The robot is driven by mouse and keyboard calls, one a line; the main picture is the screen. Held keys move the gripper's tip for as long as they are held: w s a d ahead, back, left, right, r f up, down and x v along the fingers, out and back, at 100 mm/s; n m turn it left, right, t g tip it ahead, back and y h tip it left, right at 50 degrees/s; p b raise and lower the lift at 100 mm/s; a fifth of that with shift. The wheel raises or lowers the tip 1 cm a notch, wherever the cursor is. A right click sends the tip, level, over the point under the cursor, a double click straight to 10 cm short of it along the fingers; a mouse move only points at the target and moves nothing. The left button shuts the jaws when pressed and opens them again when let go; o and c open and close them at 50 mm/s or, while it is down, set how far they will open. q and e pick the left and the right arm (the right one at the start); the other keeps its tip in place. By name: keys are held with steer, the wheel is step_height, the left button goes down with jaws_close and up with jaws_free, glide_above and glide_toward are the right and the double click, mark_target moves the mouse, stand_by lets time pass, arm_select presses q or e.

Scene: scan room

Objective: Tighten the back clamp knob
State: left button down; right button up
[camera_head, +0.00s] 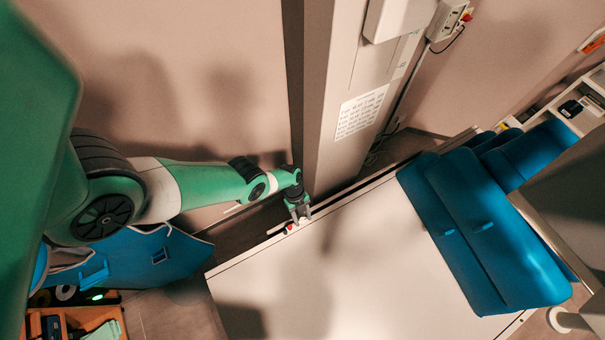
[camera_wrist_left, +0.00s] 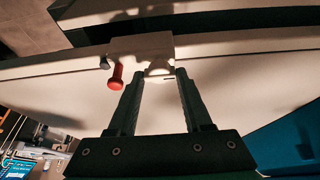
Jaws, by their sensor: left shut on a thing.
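A white clamp block (camera_wrist_left: 138,46) sits on the rail along the back edge of the pale table (camera_head: 330,275). A red-capped pin (camera_wrist_left: 116,77) and a small dark part (camera_wrist_left: 104,62) stick out at its left. A pale round knob (camera_wrist_left: 158,70) shows between the fingertips of my left gripper (camera_wrist_left: 156,78). My left gripper is shut on this knob, which is partly hidden by the fingers. In the head view my left gripper (camera_head: 299,214) reaches down to the table's back edge, beside the red pin (camera_head: 288,229). My right gripper is not in view.
A grey column (camera_head: 345,85) with a printed sheet (camera_head: 360,112) stands just behind the table. Blue cushions (camera_head: 490,225) lie at the table's right end. The table top is otherwise clear.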

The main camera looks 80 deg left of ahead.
arm_select(q)
steer(key=shift+c, duration=1.6)
jaws_free()
